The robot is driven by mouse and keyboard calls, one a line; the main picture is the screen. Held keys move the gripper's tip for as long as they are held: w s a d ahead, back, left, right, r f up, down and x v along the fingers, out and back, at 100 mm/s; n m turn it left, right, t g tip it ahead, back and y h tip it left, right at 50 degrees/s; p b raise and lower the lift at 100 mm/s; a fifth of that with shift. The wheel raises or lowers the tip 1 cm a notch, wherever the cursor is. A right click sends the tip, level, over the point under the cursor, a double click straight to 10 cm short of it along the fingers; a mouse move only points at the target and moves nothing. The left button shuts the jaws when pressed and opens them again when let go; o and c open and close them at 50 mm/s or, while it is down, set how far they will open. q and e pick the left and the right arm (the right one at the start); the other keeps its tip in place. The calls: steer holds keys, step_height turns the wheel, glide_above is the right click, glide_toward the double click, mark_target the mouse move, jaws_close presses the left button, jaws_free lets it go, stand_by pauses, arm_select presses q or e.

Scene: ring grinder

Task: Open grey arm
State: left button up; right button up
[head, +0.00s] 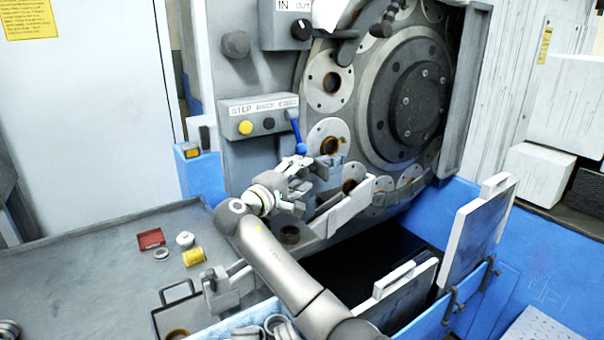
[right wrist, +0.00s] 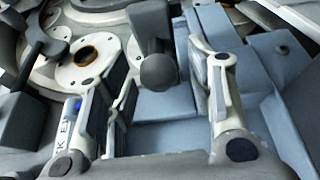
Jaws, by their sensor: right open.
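The ring grinder (head: 405,100) fills the upper right of the head view. My right gripper (head: 318,172) is open in front of its lower left part, below the blue-knobbed lever (head: 299,145). In the right wrist view, a dark grey ball knob (right wrist: 159,72) on a short grey arm (right wrist: 152,25) lies between the spread fingers of my right gripper (right wrist: 160,82). I see a gap on each side of the knob, and the fingers are not closed on it. In the head view my gripper largely hides this spot. My left gripper is not in view.
White-edged panels (head: 478,232) stand at lower right, by a dark opening.

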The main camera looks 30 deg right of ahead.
steer(key=v, duration=0.6)
steer(key=shift+a, duration=0.3)
steer(key=shift+s, duration=0.15)
